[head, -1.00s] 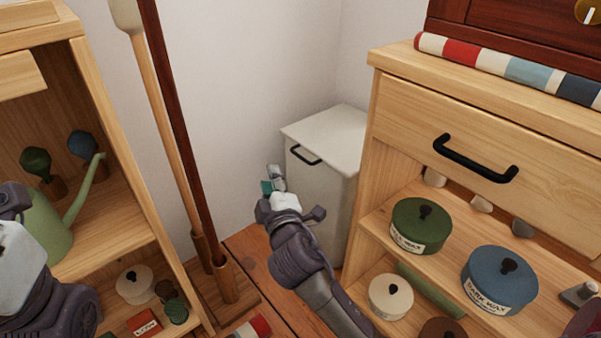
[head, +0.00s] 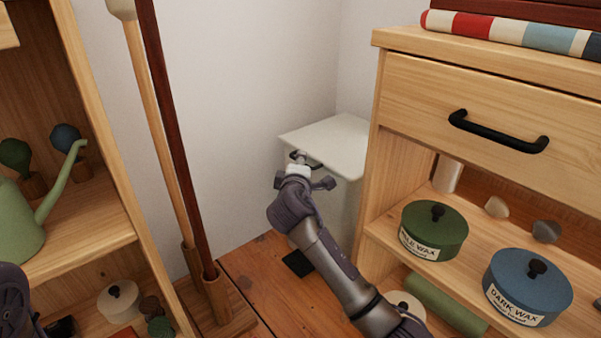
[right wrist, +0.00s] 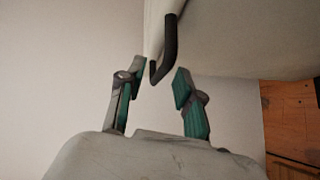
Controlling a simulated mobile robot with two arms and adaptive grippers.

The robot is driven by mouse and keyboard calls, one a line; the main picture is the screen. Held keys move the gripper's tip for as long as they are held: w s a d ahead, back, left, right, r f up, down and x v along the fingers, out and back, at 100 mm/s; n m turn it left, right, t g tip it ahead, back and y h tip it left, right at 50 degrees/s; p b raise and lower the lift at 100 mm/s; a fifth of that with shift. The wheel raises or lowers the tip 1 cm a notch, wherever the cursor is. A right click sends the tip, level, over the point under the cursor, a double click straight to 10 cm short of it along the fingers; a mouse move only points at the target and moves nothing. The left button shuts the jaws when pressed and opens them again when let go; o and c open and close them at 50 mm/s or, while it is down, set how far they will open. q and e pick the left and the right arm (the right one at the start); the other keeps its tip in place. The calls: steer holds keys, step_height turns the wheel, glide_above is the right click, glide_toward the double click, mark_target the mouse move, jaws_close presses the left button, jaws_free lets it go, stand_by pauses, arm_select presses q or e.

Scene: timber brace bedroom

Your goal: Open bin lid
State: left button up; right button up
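The white bin (head: 333,200) stands in the corner beside the wooden cabinet, and its pale lid (head: 335,138) looks closed. A black bar handle (head: 316,166) is on the lid's front; in the right wrist view the handle (right wrist: 169,45) reaches down to the gap between the fingertips. My right gripper (head: 300,158) is at the bin's front by the handle, covering part of it. In the right wrist view the right gripper (right wrist: 160,82) has its teal-padded fingers apart, one on each side of the handle's end. I cannot tell whether they touch it.
The wooden cabinet (head: 450,85) stands close on the bin's right, with a green tin (head: 433,235) and a blue tin (head: 527,290) on its shelf. Long poles (head: 175,150) stand in a holder on the left. Some floor (head: 255,265) is clear before the bin.

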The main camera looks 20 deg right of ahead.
steer(key=shift+x, duration=0.9)
steer(key=shift+r, duration=0.1)
steer(key=shift+c, duration=0.3)
jaws_close()
